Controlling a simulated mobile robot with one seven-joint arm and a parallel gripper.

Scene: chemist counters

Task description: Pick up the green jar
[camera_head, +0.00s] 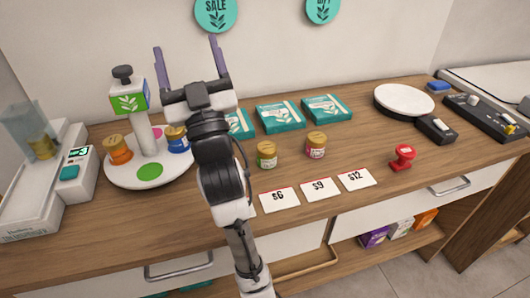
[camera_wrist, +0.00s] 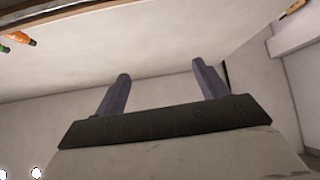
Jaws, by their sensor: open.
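A small jar with a gold lid and a label that looks green (camera_head: 267,155) stands upright on the wooden counter, behind the $6 card. My gripper (camera_head: 186,46) is raised above the counter, up and to the left of this jar in the head view, with its fingers pointing up. The two fingers are apart and nothing is between them. In the wrist view the open fingers (camera_wrist: 162,70) face a bare pale wall, and the jar is not seen there.
A red-labelled jar (camera_head: 316,146) stands just right of the green one. A white round stand (camera_head: 120,176) holds an orange jar (camera_head: 117,151) and a blue jar (camera_head: 177,139). Teal boxes (camera_head: 280,116) lie behind. Price cards (camera_head: 320,188) and a red stamp (camera_head: 403,157) are in front.

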